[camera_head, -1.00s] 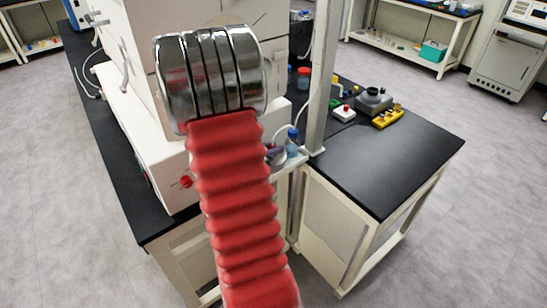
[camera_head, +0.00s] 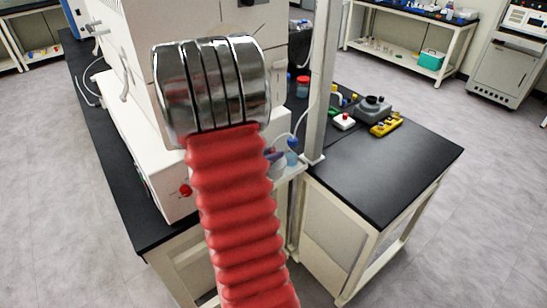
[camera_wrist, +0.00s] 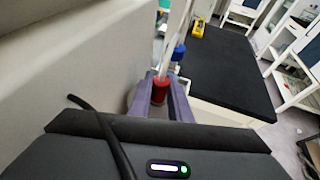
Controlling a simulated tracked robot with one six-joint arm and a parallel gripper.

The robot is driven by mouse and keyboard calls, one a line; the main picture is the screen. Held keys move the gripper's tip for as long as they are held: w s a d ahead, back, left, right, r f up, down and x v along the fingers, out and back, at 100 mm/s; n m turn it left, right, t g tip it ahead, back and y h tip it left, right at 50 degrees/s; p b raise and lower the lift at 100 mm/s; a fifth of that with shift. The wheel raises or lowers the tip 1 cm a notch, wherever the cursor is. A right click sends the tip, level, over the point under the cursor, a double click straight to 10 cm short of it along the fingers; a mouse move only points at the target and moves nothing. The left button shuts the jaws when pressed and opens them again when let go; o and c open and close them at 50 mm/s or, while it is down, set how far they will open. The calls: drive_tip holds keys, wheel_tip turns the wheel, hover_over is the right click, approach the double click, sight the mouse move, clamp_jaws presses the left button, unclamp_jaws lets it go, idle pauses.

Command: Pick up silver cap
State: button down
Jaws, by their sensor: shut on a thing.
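My gripper (camera_wrist: 160,92) shows in the wrist view as two purple-grey fingers close together. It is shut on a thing. In the head view only a small part of it shows, purple, just right of my red arm sleeve. A small grey rounded thing (camera_head: 275,165) lies at the fingers there and looks like the silver cap; its outline is mostly hidden. A red thing (camera_wrist: 159,84) shows between the fingers in the wrist view; I cannot tell whether it touches them. A blue-capped bottle (camera_head: 292,152) stands just right of the gripper, also in the wrist view (camera_wrist: 179,52).
A large white machine (camera_head: 150,150) stands close on the left. A grey upright post (camera_head: 322,90) is to the right. The black bench top (camera_head: 390,175) is mostly clear, with a red-capped jar (camera_head: 303,86), a grey device (camera_head: 372,108) and a yellow rack (camera_head: 386,124) at the back.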

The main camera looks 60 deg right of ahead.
wheel_tip(320, 180, up, 2)
drive_tip(key=w+a, duration=0.2)
drive_tip(key=a, duration=0.6)
drive_tip(key=w+a, duration=0.1)
drive_tip(key=a, duration=0.8)
drive_tip(key=shift+w+a, duration=0.3)
drive_tip(key=shift+w, duration=0.05)
drive_tip(key=shift+s, duration=0.1)
